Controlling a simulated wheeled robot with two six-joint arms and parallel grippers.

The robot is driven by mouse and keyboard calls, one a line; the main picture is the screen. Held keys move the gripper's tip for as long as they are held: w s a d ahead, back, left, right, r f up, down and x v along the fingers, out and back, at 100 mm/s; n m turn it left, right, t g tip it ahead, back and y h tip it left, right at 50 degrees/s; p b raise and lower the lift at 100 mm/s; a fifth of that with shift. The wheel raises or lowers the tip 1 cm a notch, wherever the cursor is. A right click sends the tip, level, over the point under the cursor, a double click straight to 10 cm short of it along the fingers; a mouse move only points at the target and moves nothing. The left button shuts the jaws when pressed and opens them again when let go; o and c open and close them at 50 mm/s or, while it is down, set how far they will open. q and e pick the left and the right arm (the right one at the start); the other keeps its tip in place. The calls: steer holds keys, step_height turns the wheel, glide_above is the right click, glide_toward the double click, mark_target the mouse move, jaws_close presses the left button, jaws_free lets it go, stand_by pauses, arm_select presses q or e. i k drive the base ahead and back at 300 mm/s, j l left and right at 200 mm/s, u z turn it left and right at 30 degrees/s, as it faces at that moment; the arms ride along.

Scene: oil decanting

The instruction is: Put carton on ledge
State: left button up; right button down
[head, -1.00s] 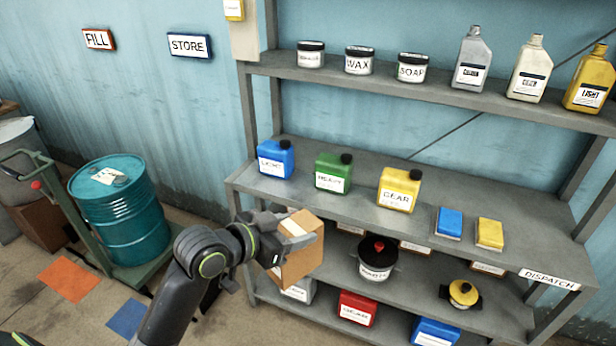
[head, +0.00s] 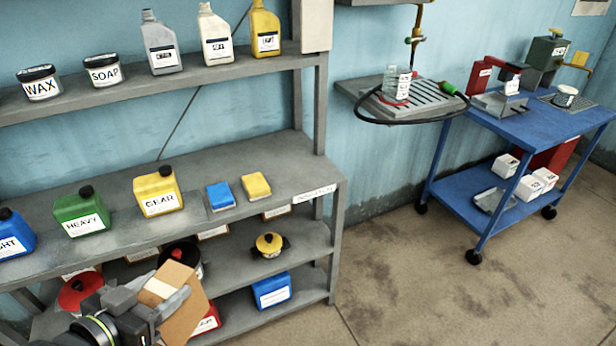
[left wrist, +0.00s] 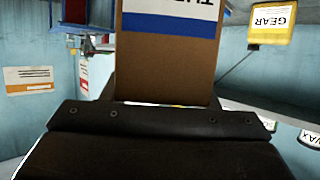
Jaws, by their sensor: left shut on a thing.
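A brown cardboard carton (head: 186,316) with a pale strip of tape is at the bottom left of the head view, tilted. My left gripper (head: 150,304) is shut on it and holds it in front of the grey shelf rack. In the left wrist view the carton (left wrist: 165,70) stands up from the gripper, with a blue and white label partly cut off at the top. A grey ledge (head: 349,84) with a slotted grate juts from the wall right of the rack, well away from the carton. My right gripper is not in view.
The grey rack (head: 270,160) holds blue, green and yellow jugs, bottles and jars. On the ledge stand a clear bottle (head: 392,80) and a black hose (head: 375,120). A blue trolley (head: 535,130) stands at the right. The floor (head: 430,285) between is clear.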

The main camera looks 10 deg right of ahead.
mark_target(303, 176)
steer(key=i+z, duration=0.15)
steer(key=z, duration=0.2)
steer(key=i+j+z, duration=0.15)
steer(key=z, duration=0.25)
steer(key=i+j+z, duration=0.1)
steer(key=z, duration=0.25)
steer(key=i+j, duration=0.35)
steer(key=j, duration=0.3)
steer(key=i+j, duration=0.2)
steer(key=j, duration=0.1)
